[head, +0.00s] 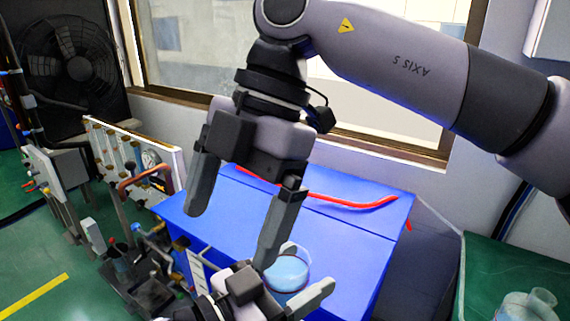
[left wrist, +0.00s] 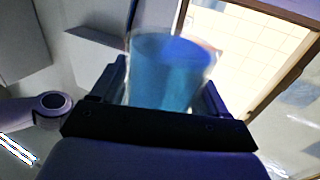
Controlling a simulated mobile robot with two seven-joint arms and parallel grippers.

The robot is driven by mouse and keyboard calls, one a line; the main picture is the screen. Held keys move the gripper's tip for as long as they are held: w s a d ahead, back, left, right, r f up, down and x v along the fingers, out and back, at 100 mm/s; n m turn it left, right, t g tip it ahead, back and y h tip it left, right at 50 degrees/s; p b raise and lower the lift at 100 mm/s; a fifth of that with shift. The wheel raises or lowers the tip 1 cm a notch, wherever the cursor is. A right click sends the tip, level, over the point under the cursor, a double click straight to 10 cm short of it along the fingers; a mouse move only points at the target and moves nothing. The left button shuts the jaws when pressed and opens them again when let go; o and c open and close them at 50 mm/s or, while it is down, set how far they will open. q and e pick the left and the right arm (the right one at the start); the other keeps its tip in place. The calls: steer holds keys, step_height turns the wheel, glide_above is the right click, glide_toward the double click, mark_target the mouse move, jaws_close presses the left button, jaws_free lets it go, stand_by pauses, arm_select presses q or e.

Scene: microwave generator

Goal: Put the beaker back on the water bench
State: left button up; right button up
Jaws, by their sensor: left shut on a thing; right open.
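A clear beaker (head: 288,272) with pale blue liquid is held in my left gripper (head: 300,278), low in the middle of the head view. In the left wrist view the beaker (left wrist: 170,72) stands between the two dark fingers, its liquid a deeper blue. My right gripper (head: 230,232) is open, its fingers pointing down. Its nearer finger reaches close to the beaker's left side; I cannot tell if they touch. A blue bench (head: 345,245) lies behind the beaker. Whether the beaker's base touches it is hidden.
A red hose (head: 350,203) lies across the blue bench. Pipes and fittings (head: 140,265) crowd its left side. A green surface (head: 500,270) with a glass vessel (head: 528,305) is at lower right. The bench top right of the beaker is clear.

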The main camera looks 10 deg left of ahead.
mark_target(285, 251)
steer(key=w+d+r+m+t+h, duration=0.3)
steer(key=w+d+t, duration=0.1)
steer(key=f, duration=1.1)
steer(key=shift+w+d+f, duration=0.15)
steer(key=shift+w+f, duration=0.05)
steer(key=shift+f, duration=0.15)
steer(key=c, duration=1)
arm_select(q)
steer(key=o, duration=1.3)
arm_select(e)
steer(key=shift+c, duration=1.1)
